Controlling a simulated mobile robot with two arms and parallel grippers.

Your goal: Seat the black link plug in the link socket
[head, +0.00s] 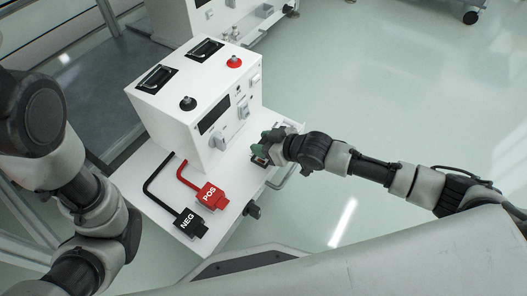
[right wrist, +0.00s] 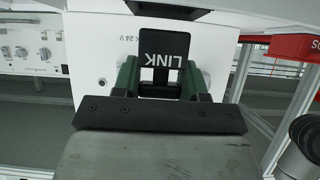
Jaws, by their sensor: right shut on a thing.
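The black link plug (right wrist: 165,52), marked LINK in white, shows in the right wrist view between the two green fingers of my right gripper (right wrist: 160,78). The gripper is shut on it. In the head view my right gripper (head: 264,150) is beside the right edge of the white shelf, apart from the white cabinet (head: 190,115). In the right wrist view a white panel (right wrist: 92,60) with the lettering "K 24 V" lies behind the plug. I cannot make out the link socket or whether the plug touches it. My left gripper is out of sight; only my left arm shows.
A red POS plug (head: 211,195) and a black NEG plug (head: 189,222), each with a bent cable, lie on the white shelf (head: 150,205). The cabinet top has a black post (head: 187,103) and a red post (head: 234,62). Floor at the right is clear.

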